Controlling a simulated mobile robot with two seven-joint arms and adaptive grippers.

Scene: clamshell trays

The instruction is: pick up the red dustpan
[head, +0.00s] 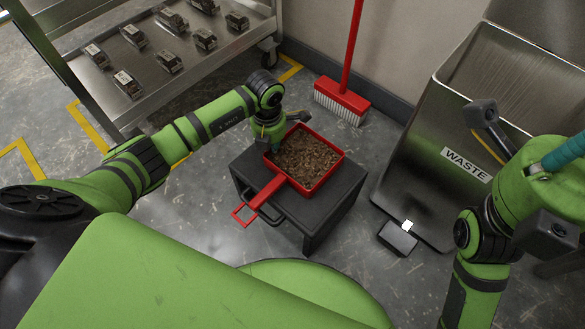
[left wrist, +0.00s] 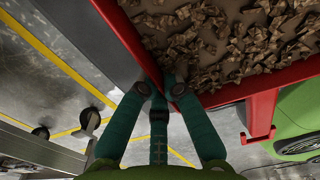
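The red dustpan (head: 265,192) lies on a black stool (head: 322,222) in the head view, full of brown scraps (head: 308,156). Its handle points toward the lower left. My left gripper (head: 274,143) is at the dustpan's far left corner. In the left wrist view its teal fingers (left wrist: 160,85) close in on the red wall (left wrist: 128,40) at that corner and look shut on it; the fingertips are partly hidden. My right gripper (head: 565,152) is at the right edge of the head view, away from the dustpan, its fingertips cut off by the frame.
A steel cart (head: 92,73) with several small packages stands at the upper left. A red broom (head: 342,97) leans behind the stool. A steel bin marked WASTE (head: 430,150) with a pedal (head: 398,237) stands at the right. Grey floor lies between stool and bin.

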